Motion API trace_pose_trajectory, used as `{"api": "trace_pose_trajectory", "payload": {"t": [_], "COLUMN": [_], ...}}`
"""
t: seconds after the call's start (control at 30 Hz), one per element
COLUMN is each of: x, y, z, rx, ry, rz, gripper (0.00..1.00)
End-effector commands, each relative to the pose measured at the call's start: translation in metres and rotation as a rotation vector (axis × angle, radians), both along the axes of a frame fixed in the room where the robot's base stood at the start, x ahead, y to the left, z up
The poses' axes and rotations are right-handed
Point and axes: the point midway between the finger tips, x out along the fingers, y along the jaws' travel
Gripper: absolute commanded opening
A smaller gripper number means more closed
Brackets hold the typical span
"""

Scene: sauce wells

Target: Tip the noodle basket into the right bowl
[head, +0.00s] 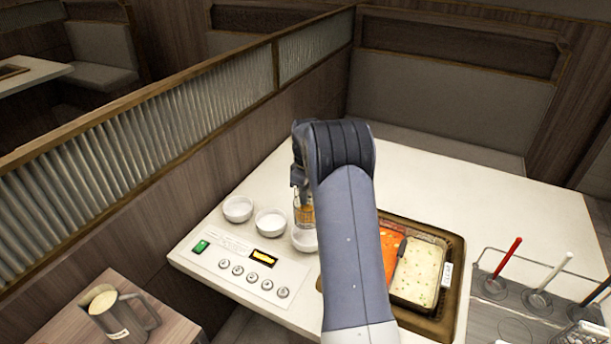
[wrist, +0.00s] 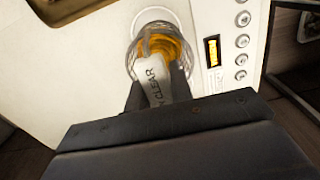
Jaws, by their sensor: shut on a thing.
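The noodle basket (head: 304,213) hangs below my gripper, with orange-yellow contents showing inside it. My gripper (wrist: 157,92) is shut on the basket at the tag end. The right bowl (head: 302,241) is white and stands just below the basket in the head view, partly hidden by my arm. In the wrist view a pale rim (wrist: 154,13) shows behind the basket. I cannot tell whether basket and bowl touch.
Two more white bowls (head: 238,209) (head: 270,222) stand left of it. A button panel (head: 225,250) lies in front. A brown tray (head: 443,325) with an orange and a pale filling is right of my arm. A pitcher (head: 120,312) stands front left. The table's back right is clear.

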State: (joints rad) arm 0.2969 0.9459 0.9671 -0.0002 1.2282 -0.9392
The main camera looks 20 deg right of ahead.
Motion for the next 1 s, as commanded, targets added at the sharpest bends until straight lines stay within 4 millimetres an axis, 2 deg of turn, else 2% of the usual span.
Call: {"api": "trace_pose_trajectory", "payload": {"t": [0.13, 0.37, 1.0], "x": [0.002, 0.002, 0.002], "y": [-0.006, -0.006, -0.005], "z": [0.003, -0.008, -0.058], "rx": [0.000, 0.000, 0.000], "ry": [0.000, 0.000, 0.000], "rz": [0.021, 0.021, 0.020], "gripper": [0.00, 0.00, 0.00]}}
